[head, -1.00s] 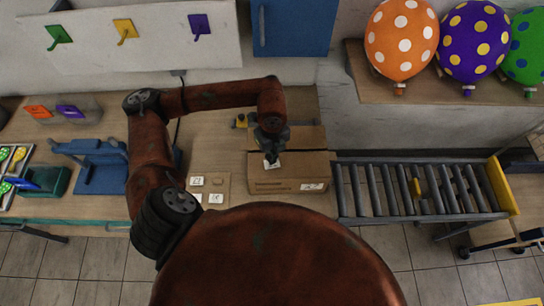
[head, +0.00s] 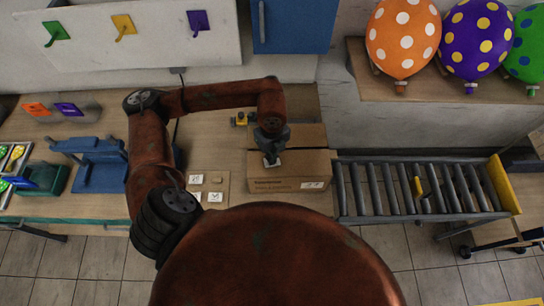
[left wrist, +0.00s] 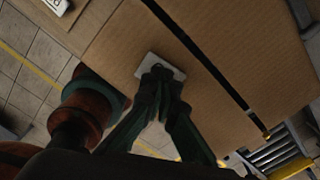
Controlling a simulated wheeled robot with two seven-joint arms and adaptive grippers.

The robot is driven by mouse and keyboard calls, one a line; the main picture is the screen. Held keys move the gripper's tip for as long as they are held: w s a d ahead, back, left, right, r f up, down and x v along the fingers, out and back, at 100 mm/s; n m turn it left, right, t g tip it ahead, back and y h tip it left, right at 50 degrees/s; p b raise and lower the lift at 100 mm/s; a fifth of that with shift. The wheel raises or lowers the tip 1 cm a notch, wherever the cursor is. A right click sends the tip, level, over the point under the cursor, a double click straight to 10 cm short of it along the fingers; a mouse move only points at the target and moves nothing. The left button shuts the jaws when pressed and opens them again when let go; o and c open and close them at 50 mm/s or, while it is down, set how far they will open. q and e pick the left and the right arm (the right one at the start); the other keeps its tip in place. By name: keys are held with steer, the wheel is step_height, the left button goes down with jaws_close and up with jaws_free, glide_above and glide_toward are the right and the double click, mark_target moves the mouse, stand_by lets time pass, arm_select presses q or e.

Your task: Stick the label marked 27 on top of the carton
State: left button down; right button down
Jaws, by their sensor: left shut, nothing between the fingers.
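The brown cardboard carton (head: 290,170) stands on the table with its flaps closed and a dark slit along its top. A small white label (head: 277,163) lies on the carton top; it also shows in the left wrist view (left wrist: 172,70). The fingertips cover part of it and I cannot read its mark. My left gripper (head: 271,159) is shut and empty, its fingertips at the label, touching or nearly so. In the left wrist view the gripper (left wrist: 160,74) points down at the carton top (left wrist: 230,60). My right gripper is not in view.
A tan board (head: 208,188) with white labels lies left of the carton. A roller conveyor (head: 420,190) adjoins it on the right. A blue stand (head: 100,170) and a green bin (head: 50,179) are at the left. Balloons (head: 402,35) stand on a shelf at upper right.

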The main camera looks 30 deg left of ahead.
arm_select(q)
steer(key=shift+f+b, duration=0.25)
steer(key=shift+b, duration=0.05)
stand_by(0.8)
steer(key=shift+r, duration=0.1)
stand_by(0.5)
steer(key=shift+r+p, duration=0.35)
steer(key=shift+r, duration=0.1)
steer(key=shift+r+p, duration=0.8)
steer(key=shift+r, duration=0.7)
steer(key=shift+r+p, duration=0.8)
steer(key=shift+r, duration=0.75)
